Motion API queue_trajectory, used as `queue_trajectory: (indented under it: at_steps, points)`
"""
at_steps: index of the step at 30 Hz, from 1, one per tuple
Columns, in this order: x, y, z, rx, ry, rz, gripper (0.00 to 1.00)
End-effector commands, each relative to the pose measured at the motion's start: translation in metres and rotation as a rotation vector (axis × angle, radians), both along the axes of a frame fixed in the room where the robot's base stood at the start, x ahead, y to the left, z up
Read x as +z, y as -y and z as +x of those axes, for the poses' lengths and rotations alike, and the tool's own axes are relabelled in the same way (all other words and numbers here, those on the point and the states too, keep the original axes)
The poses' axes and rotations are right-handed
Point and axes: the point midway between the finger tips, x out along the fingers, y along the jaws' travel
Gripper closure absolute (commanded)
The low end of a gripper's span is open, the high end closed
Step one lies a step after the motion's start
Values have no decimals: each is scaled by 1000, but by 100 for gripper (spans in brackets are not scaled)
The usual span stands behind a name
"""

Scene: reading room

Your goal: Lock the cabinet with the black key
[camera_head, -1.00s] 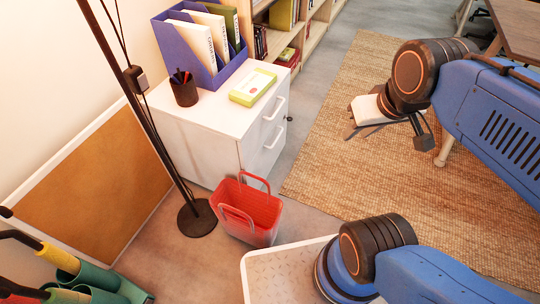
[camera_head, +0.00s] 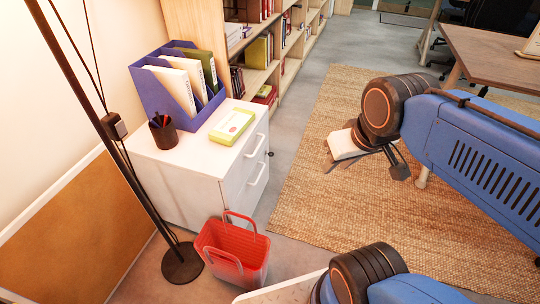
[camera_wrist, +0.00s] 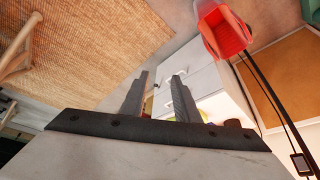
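The white cabinet (camera_head: 187,184) stands left of centre in the head view, with two drawer handles on its front. Both drawers look closed. A small dark spot (camera_head: 271,154) shows at the far edge of its front; I cannot tell whether it is the lock or the black key. The cabinet front also shows in the wrist view (camera_wrist: 205,77), beyond the fingers. My gripper (camera_wrist: 160,76) has its two fingers apart with a gap between them, and I see nothing held. In the head view it hangs above the rug, right of the cabinet and apart from it.
A red basket (camera_head: 232,252) stands on the floor before the cabinet. A lamp pole (camera_head: 133,170) and a cork board (camera_head: 75,235) are at left. A purple file holder (camera_head: 152,91), pen cup (camera_head: 163,132) and yellow-green box (camera_head: 233,127) stand on top.

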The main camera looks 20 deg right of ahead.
Motion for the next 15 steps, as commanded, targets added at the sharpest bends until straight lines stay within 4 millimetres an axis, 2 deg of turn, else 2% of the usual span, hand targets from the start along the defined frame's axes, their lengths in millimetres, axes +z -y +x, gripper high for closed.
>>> queue_trajectory:
  at_steps: [7, 15]
  points:
    - [-5, -4, 8, -24, -51, 35, 58]
    - [-22, -17, 37, -113, -219, 173, 58]
